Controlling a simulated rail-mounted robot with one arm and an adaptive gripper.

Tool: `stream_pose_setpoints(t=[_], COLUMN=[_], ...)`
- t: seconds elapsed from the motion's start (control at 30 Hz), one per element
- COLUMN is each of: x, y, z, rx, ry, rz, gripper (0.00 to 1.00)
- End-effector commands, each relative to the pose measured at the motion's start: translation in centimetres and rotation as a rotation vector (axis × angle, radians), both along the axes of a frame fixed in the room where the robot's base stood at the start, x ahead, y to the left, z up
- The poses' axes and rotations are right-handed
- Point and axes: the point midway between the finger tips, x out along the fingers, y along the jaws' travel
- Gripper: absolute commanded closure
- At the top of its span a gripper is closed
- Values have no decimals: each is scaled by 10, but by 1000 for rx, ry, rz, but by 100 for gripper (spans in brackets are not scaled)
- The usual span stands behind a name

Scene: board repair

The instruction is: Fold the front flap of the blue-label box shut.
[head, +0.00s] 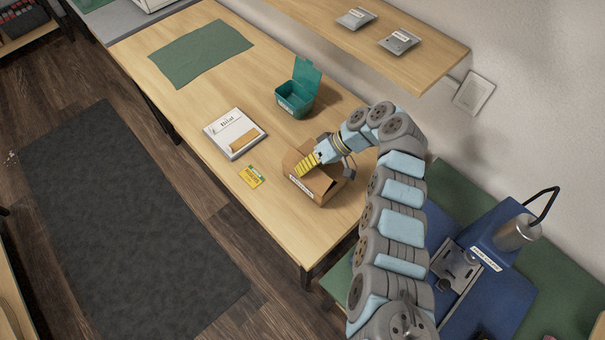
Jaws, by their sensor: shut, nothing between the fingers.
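A brown cardboard box (325,189) stands near the right end of the wooden table. A pale label with dark print shows on its front side; I cannot make out a blue colour on it. Some of its flaps stand up or out, and my arm hides part of its top. My gripper (303,170), with yellow-striped fingers, is shut and empty. It is over the box's left part, at or just above the top edge. I cannot tell whether it touches a flap.
A green mat (201,52) lies at the far end. A shelf (375,55) overhangs behind. A blue machine (490,238) stands at right.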

Motion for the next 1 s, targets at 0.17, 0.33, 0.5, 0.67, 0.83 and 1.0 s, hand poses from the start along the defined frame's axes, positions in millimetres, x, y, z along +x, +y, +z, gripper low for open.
stream_pose_setpoints(t=[0.17, 0.33, 0.5, 0.67, 0.83, 1.0], x=[0, 0, 0, 0, 0, 0], y=[0, 0, 0, 0, 0, 0], z=[-3, -2, -1, -1, -1, -1], rx=[17, 25, 26, 26, 25, 25], ry=[19, 25, 27, 27, 27, 27], rz=[2, 1, 1, 1, 1, 1], gripper=[100, 100, 100, 100, 71, 71])
